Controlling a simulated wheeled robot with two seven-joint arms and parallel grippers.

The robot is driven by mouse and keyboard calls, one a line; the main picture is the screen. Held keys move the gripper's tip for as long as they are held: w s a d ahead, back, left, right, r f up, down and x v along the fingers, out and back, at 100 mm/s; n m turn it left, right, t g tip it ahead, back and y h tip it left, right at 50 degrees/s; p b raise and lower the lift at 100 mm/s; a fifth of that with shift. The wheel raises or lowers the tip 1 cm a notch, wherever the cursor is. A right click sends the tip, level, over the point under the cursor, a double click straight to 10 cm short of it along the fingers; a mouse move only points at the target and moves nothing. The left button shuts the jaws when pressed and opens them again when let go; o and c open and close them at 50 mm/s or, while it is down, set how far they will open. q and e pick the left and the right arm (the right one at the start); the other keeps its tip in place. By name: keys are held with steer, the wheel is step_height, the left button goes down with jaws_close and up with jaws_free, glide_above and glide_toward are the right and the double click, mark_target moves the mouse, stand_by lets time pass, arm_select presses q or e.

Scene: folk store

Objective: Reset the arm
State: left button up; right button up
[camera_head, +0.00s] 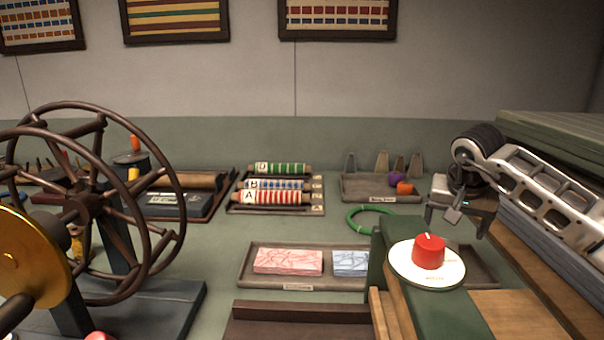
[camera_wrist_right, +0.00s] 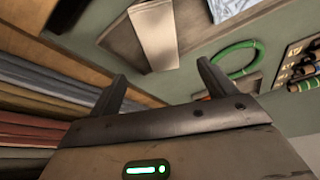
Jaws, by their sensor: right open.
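My right gripper (camera_head: 457,222) hangs at the right of the head view, at the end of my silver arm, behind and to the right of a red knob (camera_head: 429,251) on a white dial (camera_head: 402,262). Its two dark fingers are apart, with nothing seen held between them. The fingers also show apart in the right wrist view (camera_wrist_right: 160,75). My left gripper is not in view.
A large dark spoked wheel (camera_head: 172,185) stands at left. A tray (camera_head: 243,270) holds pink and blue blocks. Behind are a green ring (camera_head: 358,214), lettered rollers (camera_head: 277,197) and a tray (camera_head: 352,190) with purple and orange pieces. Folded cloths (camera_wrist_right: 40,100) lie beside the right gripper.

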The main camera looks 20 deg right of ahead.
steer(key=x, duration=1)
steer(key=shift+s+f+b, duration=0.2)
steer(key=shift+f+b, duration=0.15)
steer(key=shift+b, duration=0.05)
steer(key=shift+r, duration=0.5)
steer(key=shift+a, duration=0.1)
